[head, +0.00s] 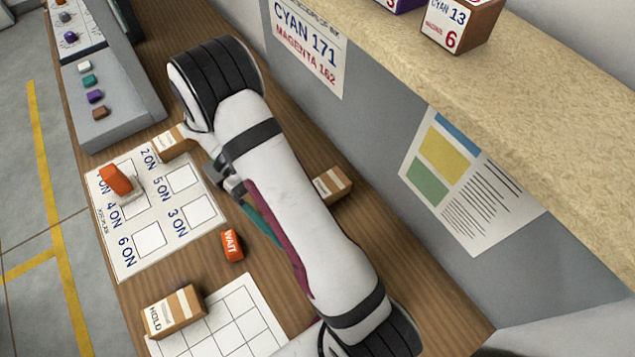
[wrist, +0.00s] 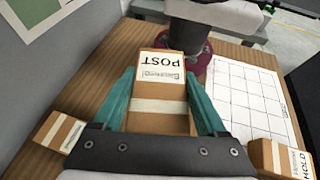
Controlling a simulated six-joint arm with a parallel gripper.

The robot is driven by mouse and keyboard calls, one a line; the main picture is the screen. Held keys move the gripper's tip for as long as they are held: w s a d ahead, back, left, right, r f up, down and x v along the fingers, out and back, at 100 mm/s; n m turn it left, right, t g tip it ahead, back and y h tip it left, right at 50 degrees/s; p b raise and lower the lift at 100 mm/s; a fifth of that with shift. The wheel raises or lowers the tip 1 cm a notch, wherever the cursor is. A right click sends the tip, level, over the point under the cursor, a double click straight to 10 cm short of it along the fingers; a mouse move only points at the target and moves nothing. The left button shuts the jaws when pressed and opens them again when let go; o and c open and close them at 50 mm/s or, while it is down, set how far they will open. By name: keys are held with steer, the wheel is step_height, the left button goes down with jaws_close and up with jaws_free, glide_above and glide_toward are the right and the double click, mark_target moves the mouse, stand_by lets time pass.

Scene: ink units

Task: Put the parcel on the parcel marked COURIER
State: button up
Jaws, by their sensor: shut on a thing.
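In the wrist view my gripper (wrist: 160,76) is shut on a brown parcel (wrist: 158,122) with a pale band and a label reading POST. Its teal fingers lie along the parcel's two sides. In the head view my arm hides the held parcel, and a teal finger (head: 262,220) shows beside the arm. A parcel marked HOLD (head: 173,312) sits at the lower left and also shows at the wrist view's lower right (wrist: 285,158). Another parcel (head: 332,184) lies right of my arm, and one more (head: 175,143) at the white sheet's edge; I cannot read their labels.
A white sheet with numbered squares (head: 150,238) holds an orange-topped thing (head: 116,180). An orange block marked WAIT (head: 232,246) lies nearby. A gridded sheet (head: 240,318) is by the HOLD parcel. A grey stand with coloured blocks (head: 120,112) is upper left. A raised shelf (head: 500,100) runs along the right.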

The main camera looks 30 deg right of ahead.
steer(key=w+d+r+n+t+h, duration=0.2)
steer(key=d+r+n+t+h, duration=0.3)
steer(key=d+n+h, duration=0.4)
step_height(320, 180, up, 3)
steer(key=n+t+h, duration=0.1)
steer(key=n+t, duration=0.6)
steer(key=t, duration=0.1)
glide_above(325, 185)
steer(key=shift+f, duration=0.2)
steer(key=shift+m+g, duration=0.3)
step_height(325, 185, down, 15)
steer(key=shift+r, duration=0.2)
steer(key=o, duration=1.5)
steer(key=shift+o, duration=0.2)
